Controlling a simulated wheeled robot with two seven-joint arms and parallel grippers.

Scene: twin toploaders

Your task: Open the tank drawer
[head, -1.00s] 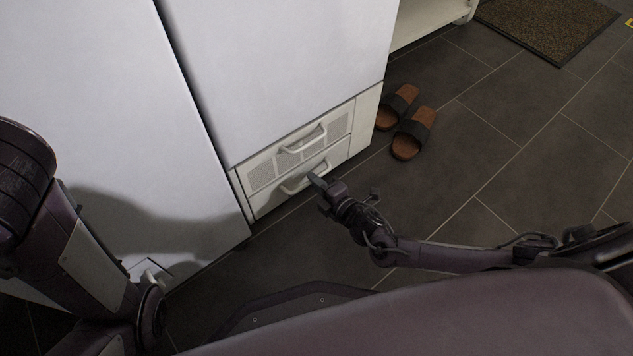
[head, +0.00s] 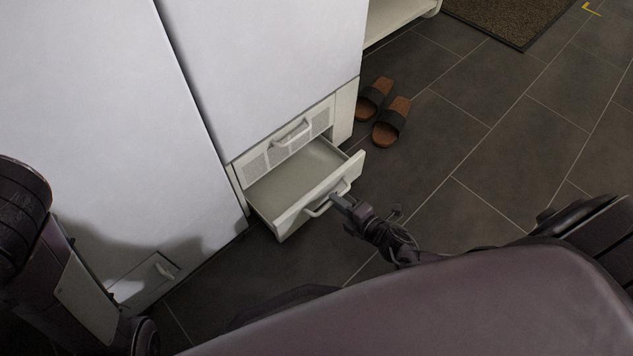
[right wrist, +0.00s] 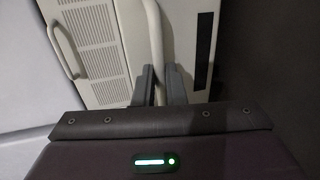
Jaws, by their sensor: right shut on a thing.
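The tank drawer (head: 308,197) is the lower drawer at the foot of the white machine, and it is pulled well out, its inside showing empty. Its curved white handle (head: 325,204) is on the front panel. My right gripper (head: 337,200) is at this handle. In the right wrist view, the two fingers of my right gripper (right wrist: 160,87) are shut around the handle bar (right wrist: 155,45). My left arm shows at the lower left of the head view, but its gripper is out of sight.
A vented panel with its own handle (head: 292,133) is shut above the drawer. Another white machine (head: 100,130) stands at left, with a small closed front (head: 145,281) low down. Sandals (head: 391,122) lie on the tiled floor right of the drawer. A brown mat (head: 510,18) lies farther back.

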